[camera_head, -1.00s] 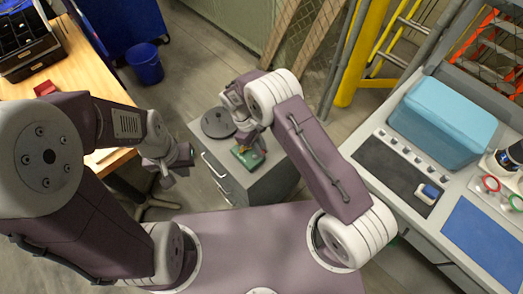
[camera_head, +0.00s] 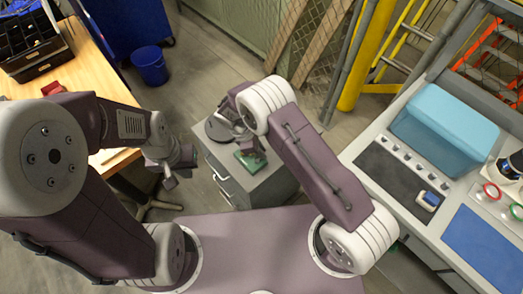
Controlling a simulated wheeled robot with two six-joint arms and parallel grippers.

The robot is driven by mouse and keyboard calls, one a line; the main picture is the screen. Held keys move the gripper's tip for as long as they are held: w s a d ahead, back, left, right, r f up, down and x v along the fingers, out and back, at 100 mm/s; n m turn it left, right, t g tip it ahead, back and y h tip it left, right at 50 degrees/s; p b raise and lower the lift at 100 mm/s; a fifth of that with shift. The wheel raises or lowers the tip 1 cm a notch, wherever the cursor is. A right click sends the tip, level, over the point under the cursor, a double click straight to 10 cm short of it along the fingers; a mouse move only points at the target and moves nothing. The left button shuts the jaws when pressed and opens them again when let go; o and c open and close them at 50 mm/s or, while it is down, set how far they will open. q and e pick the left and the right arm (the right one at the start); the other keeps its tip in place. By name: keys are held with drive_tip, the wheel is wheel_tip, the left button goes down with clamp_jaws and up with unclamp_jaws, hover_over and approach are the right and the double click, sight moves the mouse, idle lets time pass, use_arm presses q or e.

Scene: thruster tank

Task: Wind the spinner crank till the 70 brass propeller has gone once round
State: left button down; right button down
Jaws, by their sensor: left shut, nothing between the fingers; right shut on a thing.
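A small device with a green base (camera_head: 248,162), which looks like the spinner, sits on top of a grey drawer cabinet (camera_head: 268,184). My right gripper (camera_head: 254,148) is at the device's upper side, shut on a small part of it. That part looks like the crank, but the fingers and wrist hide most of it. I cannot make out the brass propeller or its angle. My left gripper (camera_head: 180,173) is shut and empty, left of the cabinet and apart from it.
A dark round disc (camera_head: 219,130) lies on the cabinet behind the device. A wooden bench (camera_head: 92,72) with a black organiser (camera_head: 32,45) is at left. A blue bin (camera_head: 150,66) stands on the floor. A counter with a light-blue tank (camera_head: 445,125) is at right.

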sight(252, 157)
idle(0.4)
drive_tip(key=c, duration=1.4)
unclamp_jaws()
drive_tip(key=v, duration=0.9)
drive_tip(key=shift+b, duration=0.4)
